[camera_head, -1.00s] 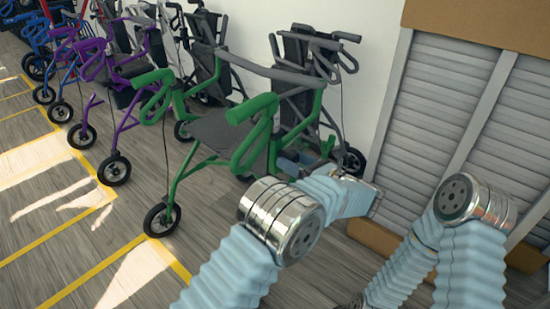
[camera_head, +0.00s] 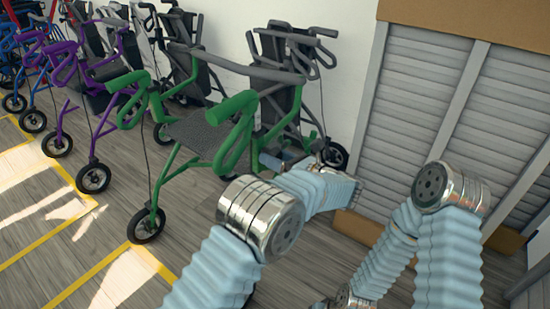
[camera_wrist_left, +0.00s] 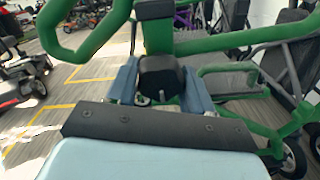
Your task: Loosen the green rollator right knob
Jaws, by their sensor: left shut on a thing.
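The green rollator (camera_head: 205,130) stands upright on the wood floor, with a dark mesh seat and green looped handles. My left gripper (camera_head: 274,160) reaches its near right side, below the handle. In the left wrist view, the black knob (camera_wrist_left: 160,74) sits on the green frame between my two blue fingers. The fingers are shut on the knob from both sides. In the head view the knob is hidden by the gripper and frame. My right arm shows at the right, but its gripper is out of the picture.
A purple rollator (camera_head: 90,75) and a row of others stand to the left along yellow floor lines (camera_head: 75,285). A dark folded rollator (camera_head: 290,75) stands behind against the white wall. A grey slatted shutter (camera_head: 450,110) rises at right. The floor at front left is clear.

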